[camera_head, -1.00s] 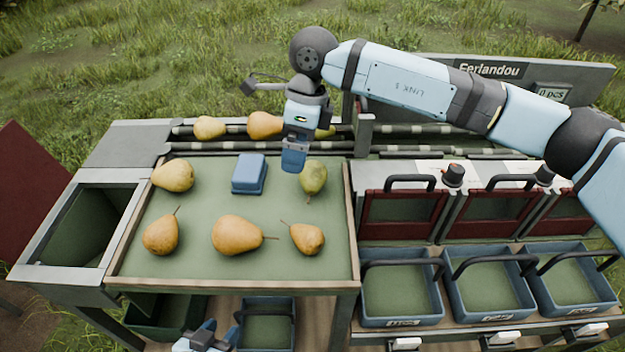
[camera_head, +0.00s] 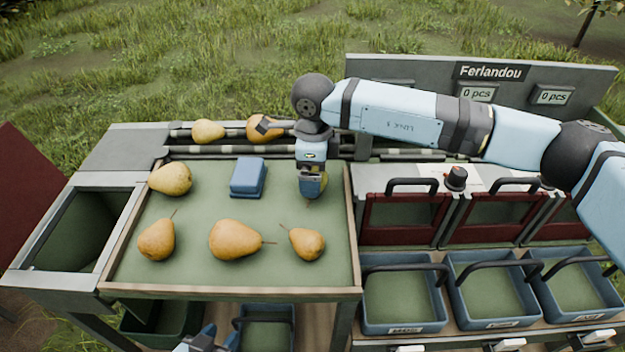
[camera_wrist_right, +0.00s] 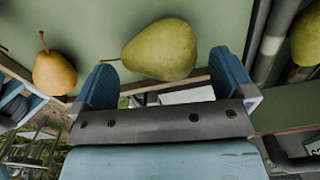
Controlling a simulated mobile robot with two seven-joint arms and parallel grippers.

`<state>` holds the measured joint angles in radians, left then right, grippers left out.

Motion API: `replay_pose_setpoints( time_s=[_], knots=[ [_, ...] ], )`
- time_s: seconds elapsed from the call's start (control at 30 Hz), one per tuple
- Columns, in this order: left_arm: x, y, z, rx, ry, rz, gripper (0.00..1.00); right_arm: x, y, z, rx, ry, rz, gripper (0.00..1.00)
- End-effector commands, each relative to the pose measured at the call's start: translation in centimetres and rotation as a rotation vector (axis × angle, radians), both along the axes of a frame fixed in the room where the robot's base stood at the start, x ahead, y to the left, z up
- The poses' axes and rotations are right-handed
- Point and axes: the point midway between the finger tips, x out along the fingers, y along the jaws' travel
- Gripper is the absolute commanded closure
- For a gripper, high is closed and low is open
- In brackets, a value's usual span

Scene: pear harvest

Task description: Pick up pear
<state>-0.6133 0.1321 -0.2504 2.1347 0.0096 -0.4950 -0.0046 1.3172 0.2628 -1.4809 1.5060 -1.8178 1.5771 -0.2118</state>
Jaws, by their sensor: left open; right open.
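The green pear (camera_wrist_right: 165,50) lies on the tray (camera_head: 190,287). In the right wrist view it sits just ahead of and between the spread fingers of my right gripper (camera_wrist_right: 166,78), which is open and empty. In the head view my right gripper (camera_head: 311,180) is above this pear and hides most of it. Yellow pears lie on the same tray: one at the back left (camera_head: 171,179), one at the front left (camera_head: 157,240), one in the middle (camera_head: 236,239) and a small one at the right (camera_head: 307,243). My left gripper (camera_head: 205,341) is open at the bottom edge, partly cut off.
A blue block (camera_head: 248,176) lies on the tray left of my right gripper. More pears (camera_head: 208,131) rest on the rollers behind. Blue handled baskets (camera_head: 402,325) and red-framed doors (camera_head: 405,240) stand to the right. An open bin (camera_head: 120,200) is at the left.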

Motion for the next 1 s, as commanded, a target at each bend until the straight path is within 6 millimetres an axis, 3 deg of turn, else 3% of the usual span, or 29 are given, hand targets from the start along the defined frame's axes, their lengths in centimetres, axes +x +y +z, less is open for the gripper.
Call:
replay_pose_setpoints(
  time_s=[0.2,0.47,0.67,1.0],
  knots=[
    [0.0,0.0,-0.2,0.001,0.0,-0.001,0.57,-0.2,0.2,-3.4,-0.001,0.003,-0.001,0.0],
    [0.0,0.0,-0.1,0.001,-0.001,0.0,0.57,-0.2,0.2,-3.8,0.0,0.001,0.0,0.0],
    [0.0,0.0,-0.1,0.001,-0.001,0.0,0.57,-0.2,0.2,-3.8,0.0,0.001,0.0,0.45],
    [0.0,0.0,0.0,0.0,-0.001,-0.001,0.57,-0.2,0.3,-3.4,0.001,0.0,0.0,0.45]
  ],
)
